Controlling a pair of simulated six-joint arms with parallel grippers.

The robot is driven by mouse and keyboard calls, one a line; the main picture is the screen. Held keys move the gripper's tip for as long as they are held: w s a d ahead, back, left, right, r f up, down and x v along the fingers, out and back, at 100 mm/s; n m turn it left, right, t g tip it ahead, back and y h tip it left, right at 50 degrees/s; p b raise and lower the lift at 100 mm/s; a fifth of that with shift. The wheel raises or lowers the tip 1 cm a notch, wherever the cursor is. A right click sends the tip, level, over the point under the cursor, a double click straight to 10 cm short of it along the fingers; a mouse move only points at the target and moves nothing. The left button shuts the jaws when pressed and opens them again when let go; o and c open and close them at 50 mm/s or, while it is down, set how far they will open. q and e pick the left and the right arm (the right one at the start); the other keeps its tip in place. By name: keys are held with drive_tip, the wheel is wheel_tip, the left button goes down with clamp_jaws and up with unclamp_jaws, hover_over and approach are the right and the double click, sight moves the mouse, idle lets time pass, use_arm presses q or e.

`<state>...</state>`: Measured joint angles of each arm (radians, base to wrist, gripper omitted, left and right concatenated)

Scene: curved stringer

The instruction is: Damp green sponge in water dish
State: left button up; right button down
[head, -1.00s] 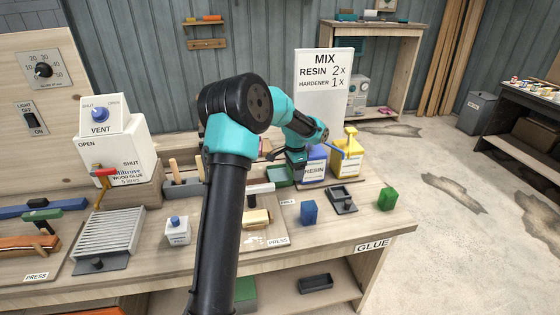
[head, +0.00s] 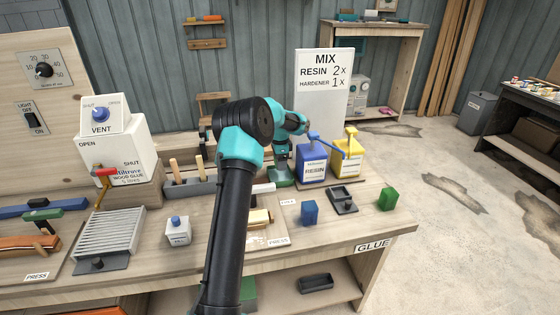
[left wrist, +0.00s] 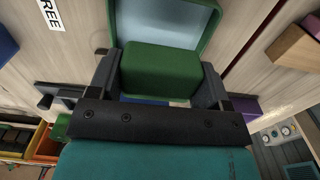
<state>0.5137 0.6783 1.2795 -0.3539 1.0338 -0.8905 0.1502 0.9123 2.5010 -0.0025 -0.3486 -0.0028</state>
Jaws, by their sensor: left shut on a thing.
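The green sponge (left wrist: 160,72) is held between the two jaws of my left gripper (left wrist: 162,85) in the left wrist view. The water dish (left wrist: 172,18), with a green rim and pale blue inside, lies just beyond and partly behind the sponge. Whether the sponge touches the water I cannot tell. In the head view my left gripper (head: 281,168) points down at the dish place, left of the blue resin can; the sponge is not clearly made out there. My right gripper is not in view.
The blue resin can (head: 312,165) and yellow hardener can (head: 346,158) stand right of the gripper, before the mix sign (head: 322,85). A blue block (head: 309,212), a dark tray (head: 342,201) and a green block (head: 387,199) sit nearer the right edge.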

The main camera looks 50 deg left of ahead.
sight(280, 178)
use_arm(q)
drive_tip(key=shift+f, duration=2.9)
drive_tip(key=shift+f, duration=0.6)
idle(0.4)
drive_tip(key=shift+r, duration=3.55)
